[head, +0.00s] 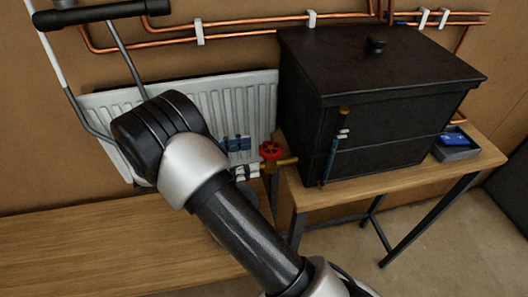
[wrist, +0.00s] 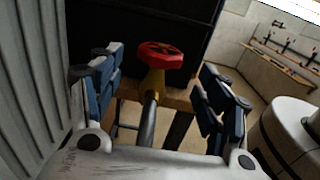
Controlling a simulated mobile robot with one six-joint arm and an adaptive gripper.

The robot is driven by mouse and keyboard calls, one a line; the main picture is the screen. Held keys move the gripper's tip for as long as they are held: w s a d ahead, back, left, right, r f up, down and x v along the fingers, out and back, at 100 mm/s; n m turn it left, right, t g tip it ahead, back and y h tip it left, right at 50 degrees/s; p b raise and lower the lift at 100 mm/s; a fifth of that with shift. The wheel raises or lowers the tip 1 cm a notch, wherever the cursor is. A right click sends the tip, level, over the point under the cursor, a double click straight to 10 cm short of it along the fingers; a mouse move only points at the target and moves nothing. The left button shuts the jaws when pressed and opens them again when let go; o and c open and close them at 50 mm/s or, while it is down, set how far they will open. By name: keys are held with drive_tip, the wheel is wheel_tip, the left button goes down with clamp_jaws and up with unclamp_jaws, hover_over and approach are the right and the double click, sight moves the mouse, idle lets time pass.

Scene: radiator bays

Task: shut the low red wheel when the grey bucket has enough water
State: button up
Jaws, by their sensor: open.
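A red wheel (head: 271,150) sits on a brass valve in the head view, between the white radiator and the black box. In the wrist view the red wheel (wrist: 160,55) is ahead, roughly centred between the fingers, on its yellow brass body and a grey pipe. My gripper (head: 242,157) is just left of the wheel in the head view. In the wrist view my gripper (wrist: 163,72) is open, with its blue-padded fingers apart on either side and nothing held. The fingers look clear of the wheel. The grey bucket and its water level do not show in either view.
The white radiator (head: 236,100) stands close behind my arm. A large black box (head: 385,120) rests on a wooden bench (head: 450,165), with a small blue-filled tray (head: 455,152) at its right. Copper pipes (head: 250,33) run along the wall.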

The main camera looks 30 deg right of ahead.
drive_tip(key=v, duration=0.5)
drive_tip(key=shift+a, duration=0.35)
drive_tip(key=shift+d+r, duration=0.2)
drive_tip(key=s+d+r+m+y+b, duration=0.35)
drive_tip(key=s+d+m+y, duration=0.2)
drive_tip(key=s+y, duration=0.35)
drive_tip(key=s+a+m+t+y+b, duration=0.3)
drive_tip(key=s+a+m+t+y, duration=0.3)
drive_tip(key=s, duration=0.7)
drive_tip(key=shift+a+m+t+y, duration=0.2)
drive_tip(key=shift+m+t+y, duration=1)
drive_tip(key=shift+m+t, duration=0.55)
